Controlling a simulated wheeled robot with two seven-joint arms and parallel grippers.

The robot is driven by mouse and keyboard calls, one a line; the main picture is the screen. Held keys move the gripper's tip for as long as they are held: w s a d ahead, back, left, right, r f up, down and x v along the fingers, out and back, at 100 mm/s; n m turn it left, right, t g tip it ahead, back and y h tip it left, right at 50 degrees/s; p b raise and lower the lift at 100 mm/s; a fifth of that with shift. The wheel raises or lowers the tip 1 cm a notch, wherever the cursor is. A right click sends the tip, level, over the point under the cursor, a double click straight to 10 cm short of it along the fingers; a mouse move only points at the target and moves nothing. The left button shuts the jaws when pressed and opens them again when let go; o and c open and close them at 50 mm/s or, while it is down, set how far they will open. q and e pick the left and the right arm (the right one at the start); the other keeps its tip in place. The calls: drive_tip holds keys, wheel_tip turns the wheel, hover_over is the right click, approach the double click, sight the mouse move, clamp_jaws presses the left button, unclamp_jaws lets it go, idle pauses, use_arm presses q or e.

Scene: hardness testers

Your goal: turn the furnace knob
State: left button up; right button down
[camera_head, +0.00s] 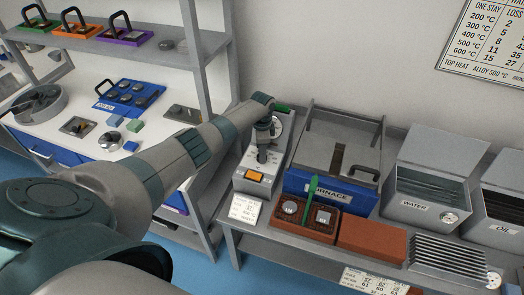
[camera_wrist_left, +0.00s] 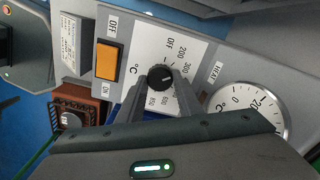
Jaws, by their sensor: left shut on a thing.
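The furnace knob (camera_wrist_left: 160,76) is black and round, on a white dial plate (camera_wrist_left: 190,50) marked OFF, 200, 300 and higher degrees C. In the left wrist view my left gripper (camera_wrist_left: 161,92) has one finger on each side of the knob and is shut on it. In the head view my left gripper (camera_head: 263,153) reaches down to the grey control panel (camera_head: 247,182) and hides the knob. The blue-fronted furnace (camera_head: 325,190) stands right of the panel. My right gripper is not in view.
An orange switch (camera_wrist_left: 107,61) and a round heat gauge (camera_wrist_left: 245,108) flank the dial. A brown tray (camera_head: 290,228) with samples and a green upright piece (camera_head: 310,190) sits in front of the furnace. The water tank (camera_head: 425,205) is to the right, a shelf rack (camera_head: 205,45) to the left.

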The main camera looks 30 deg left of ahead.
use_arm(q)
drive_tip(key=n+p, duration=0.2)
drive_tip(key=n, duration=0.4)
drive_tip(key=shift+r+n, duration=0.15)
drive_tip(key=shift+n, duration=0.15)
drive_tip(key=n+p, duration=0.1)
drive_tip(key=n, duration=0.3)
drive_tip(key=shift+w+p, duration=0.1)
drive_tip(key=shift+p, duration=0.3)
drive_tip(key=shift+a, duration=0.1)
drive_tip(key=o, duration=1)
drive_tip(key=shift+o, duration=0.2)
drive_tip(key=shift+r, duration=0.7)
wheel_tip(320, 180, up, 16)
drive_tip(key=b, duration=0.1)
drive_tip(key=shift+b, duration=0.35)
